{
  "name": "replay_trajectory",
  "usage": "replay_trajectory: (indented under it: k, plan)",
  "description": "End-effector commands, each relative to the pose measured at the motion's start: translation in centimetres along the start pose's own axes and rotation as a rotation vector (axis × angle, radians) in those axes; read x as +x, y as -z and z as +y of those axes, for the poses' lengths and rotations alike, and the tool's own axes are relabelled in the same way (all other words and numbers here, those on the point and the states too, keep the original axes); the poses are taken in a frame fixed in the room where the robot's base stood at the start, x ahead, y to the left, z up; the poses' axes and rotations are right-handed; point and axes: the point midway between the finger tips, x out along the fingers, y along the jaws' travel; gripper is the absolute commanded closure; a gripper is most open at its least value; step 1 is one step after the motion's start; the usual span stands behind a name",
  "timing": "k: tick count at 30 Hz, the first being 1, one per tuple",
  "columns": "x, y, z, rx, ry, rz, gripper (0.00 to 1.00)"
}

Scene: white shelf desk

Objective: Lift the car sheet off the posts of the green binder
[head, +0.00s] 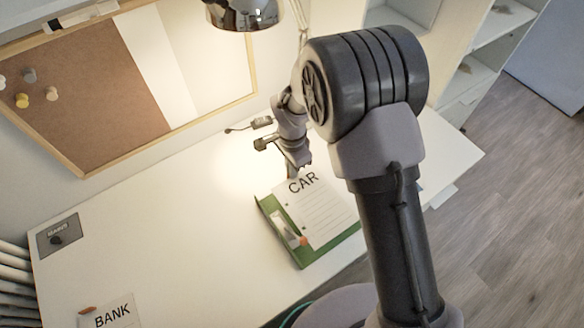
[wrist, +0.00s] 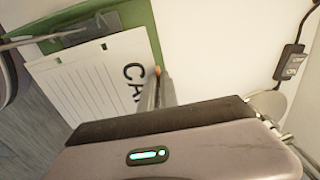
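The green binder (head: 335,251) lies open on the desk, and its green cover also shows in the wrist view (wrist: 140,19). The white CAR sheet (head: 326,215) lies flat on it, with ruled lines and holes along one edge beside the grey metal clip (wrist: 85,30). The sheet (wrist: 85,88) looks seated at the posts, which are too small to make out clearly. My gripper (head: 298,172) is low at the sheet's top edge, by the word CAR. Its fingers (wrist: 157,88) are close together at a small orange tab (wrist: 157,71); whether they pinch it is unclear.
A BANK sheet (head: 112,314) with an orange-brown tab lies at the front left. A dark square item (head: 58,236) is at the left. A cable switch (head: 262,122) lies behind my gripper. A lamp (head: 243,12) hangs above. The desk's middle left is clear.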

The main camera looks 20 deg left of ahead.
Motion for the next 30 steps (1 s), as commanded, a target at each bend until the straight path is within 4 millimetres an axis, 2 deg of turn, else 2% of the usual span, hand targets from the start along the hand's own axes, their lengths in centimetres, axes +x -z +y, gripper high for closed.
replay_trajectory:
  k: [8,20,30]
  plan:
    - [-0.7,0.0,0.0,0.0,0.0,0.0,1.0]
    - [-5.1,0.0,0.0,0.0,0.001,0.0,1.0]
    - [-5.0,0.0,0.0,0.0,0.0,0.0,1.0]
